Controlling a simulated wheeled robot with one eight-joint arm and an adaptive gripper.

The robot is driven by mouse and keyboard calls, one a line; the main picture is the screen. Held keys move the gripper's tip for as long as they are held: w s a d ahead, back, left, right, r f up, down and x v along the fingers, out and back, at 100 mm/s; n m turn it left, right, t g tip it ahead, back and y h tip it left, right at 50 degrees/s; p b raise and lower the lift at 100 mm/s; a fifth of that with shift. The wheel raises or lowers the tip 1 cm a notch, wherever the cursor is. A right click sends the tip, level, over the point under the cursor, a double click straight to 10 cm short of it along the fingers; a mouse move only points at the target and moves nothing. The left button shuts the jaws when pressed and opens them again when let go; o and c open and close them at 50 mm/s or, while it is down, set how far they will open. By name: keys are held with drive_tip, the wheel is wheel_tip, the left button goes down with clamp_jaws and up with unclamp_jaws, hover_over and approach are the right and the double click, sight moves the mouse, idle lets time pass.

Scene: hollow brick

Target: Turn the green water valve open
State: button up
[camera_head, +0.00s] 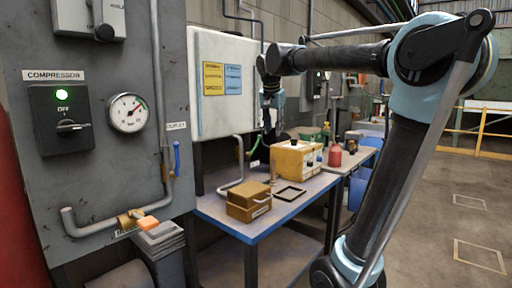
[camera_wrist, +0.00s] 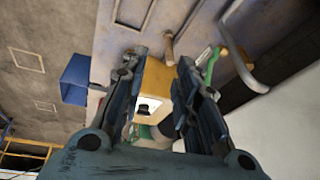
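A thin green part (camera_head: 255,147), which looks like the valve's lever, shows by the wall pipe behind the yellow box in the head view. A curved green part (camera_wrist: 212,63) also shows in the wrist view, just right of my fingers; its exact shape is unclear. My gripper (camera_head: 270,125) hangs pointing down in front of the white panel, above and near the green part. In the wrist view my gripper (camera_wrist: 152,85) has its two fingers apart, with nothing held between them. I cannot tell whether the valve is open or closed.
A yellow box (camera_head: 297,158) stands on the blue-edged table (camera_head: 226,217); it also shows beyond my fingers in the wrist view (camera_wrist: 151,84). A grey compressor panel (camera_head: 95,180) stands left. The floor right is open.

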drive_tip(key=w+a+r+m, duration=0.1)
drive_tip(key=w+a+r, duration=0.45)
drive_tip(key=a, duration=0.25)
approach(256, 145)
drive_tip(key=shift+t, duration=0.3)
drive_tip(key=x, duration=1)
drive_tip(key=shift+w+d, duration=0.1)
drive_tip(key=shift+w, duration=0.25)
drive_tip(key=shift+c, duration=0.4)
drive_tip(key=shift+r, duration=0.1)
clamp_jaws()
